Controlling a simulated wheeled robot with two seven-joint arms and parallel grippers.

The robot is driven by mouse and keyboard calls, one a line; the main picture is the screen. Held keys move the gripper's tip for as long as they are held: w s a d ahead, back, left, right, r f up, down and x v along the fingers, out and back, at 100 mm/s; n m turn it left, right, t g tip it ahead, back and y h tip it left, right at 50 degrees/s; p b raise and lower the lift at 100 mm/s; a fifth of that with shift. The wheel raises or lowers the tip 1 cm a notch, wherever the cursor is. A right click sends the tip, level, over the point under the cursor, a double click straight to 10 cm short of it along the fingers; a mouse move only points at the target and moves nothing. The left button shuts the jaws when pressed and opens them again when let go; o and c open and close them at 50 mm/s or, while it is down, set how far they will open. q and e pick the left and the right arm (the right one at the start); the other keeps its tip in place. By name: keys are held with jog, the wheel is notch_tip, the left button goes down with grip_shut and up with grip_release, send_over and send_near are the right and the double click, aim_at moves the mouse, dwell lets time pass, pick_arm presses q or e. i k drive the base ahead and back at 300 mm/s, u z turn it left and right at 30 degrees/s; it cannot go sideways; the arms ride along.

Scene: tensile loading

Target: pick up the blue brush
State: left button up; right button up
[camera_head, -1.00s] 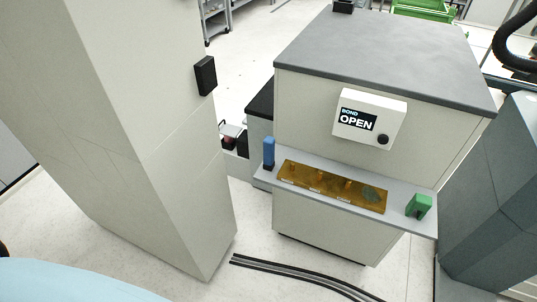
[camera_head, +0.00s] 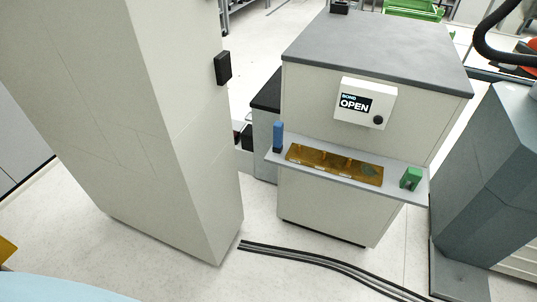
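The blue brush (camera_head: 278,136) stands upright at the left end of a narrow grey shelf (camera_head: 403,190) on the front of a pale cabinet. It has a blue upper part and a dark lower end. Neither of my grippers shows in the head view, so nothing is seen touching the brush.
An amber tray (camera_head: 335,166) lies beside the brush, and a green block (camera_head: 411,178) sits at the shelf's right end. A tall pale cabinet (camera_head: 150,120) stands at left. Black cable strips (camera_head: 330,264) cross the floor. A grey-blue machine (camera_head: 490,190) stands at right.

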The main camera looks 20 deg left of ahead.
aim_at(277, 126)
jog(key=u, duration=0.05)
jog(key=k, duration=0.75)
jog(key=z, duration=0.95)
jog(key=i, duration=1.2)
jog(key=u, duration=0.65)
jog(key=i, duration=0.95)
jog(key=u, duration=1)
